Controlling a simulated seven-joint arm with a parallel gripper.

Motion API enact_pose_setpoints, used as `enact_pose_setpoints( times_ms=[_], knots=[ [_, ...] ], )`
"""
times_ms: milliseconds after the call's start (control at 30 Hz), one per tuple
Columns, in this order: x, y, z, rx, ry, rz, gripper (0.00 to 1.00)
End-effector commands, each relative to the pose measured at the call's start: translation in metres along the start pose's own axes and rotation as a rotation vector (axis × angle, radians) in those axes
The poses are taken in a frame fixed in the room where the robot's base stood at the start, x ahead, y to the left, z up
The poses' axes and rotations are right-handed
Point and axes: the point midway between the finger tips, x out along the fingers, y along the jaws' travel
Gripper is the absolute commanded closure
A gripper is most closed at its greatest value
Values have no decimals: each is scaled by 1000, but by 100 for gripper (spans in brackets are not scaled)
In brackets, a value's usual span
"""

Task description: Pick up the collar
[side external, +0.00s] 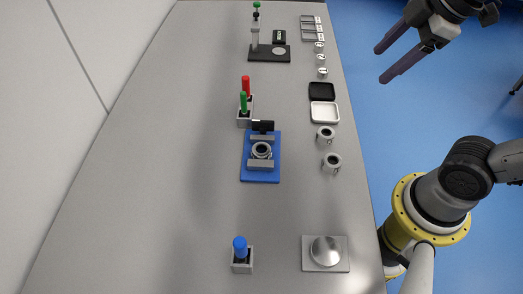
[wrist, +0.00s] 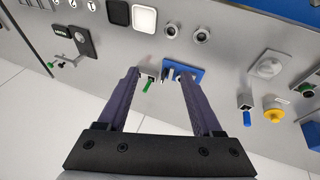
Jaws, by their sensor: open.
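Two short grey ring-shaped pieces stand near the table's right edge in the side external view, a far one (side external: 325,134) and a near one (side external: 332,162). They also show at the top of the wrist view (wrist: 171,32) (wrist: 201,34). Another grey ring (side external: 261,150) sits on a blue plate (side external: 261,176) between grey blocks. I cannot tell which of these is the collar. My gripper (side external: 381,65) is open and empty, raised beyond the table's right edge. In the wrist view its fingers (wrist: 159,74) partly hide the blue plate (wrist: 198,72).
Red and green handles (side external: 245,95) stand in a holder behind the plate. A blue handle (side external: 240,246) and a metal dome (side external: 326,251) are at the near end. Black and white trays (side external: 323,112) lie along the right edge. The table's left side is clear.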

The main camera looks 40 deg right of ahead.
Motion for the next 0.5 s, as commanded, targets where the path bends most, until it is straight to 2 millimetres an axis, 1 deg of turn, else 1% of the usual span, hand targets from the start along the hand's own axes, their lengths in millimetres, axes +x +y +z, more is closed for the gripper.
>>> enact_pose_setpoints(
  times_ms=[33, 100, 167, 233, 333, 400, 500],
  knots=[
    [5, 8, -19, -141, -14, -37, 33],
    [13, 16, -45, -335, -27, -86, 33],
    [23, 20, -67, -483, -33, -128, 33],
    [38, 20, -91, -640, -39, -179, 33],
    [63, 15, -126, -834, -45, -254, 33],
    [83, 6, -146, -935, -51, -302, 33],
    [109, -10, -168, -1016, -66, -362, 33]
  ],
)
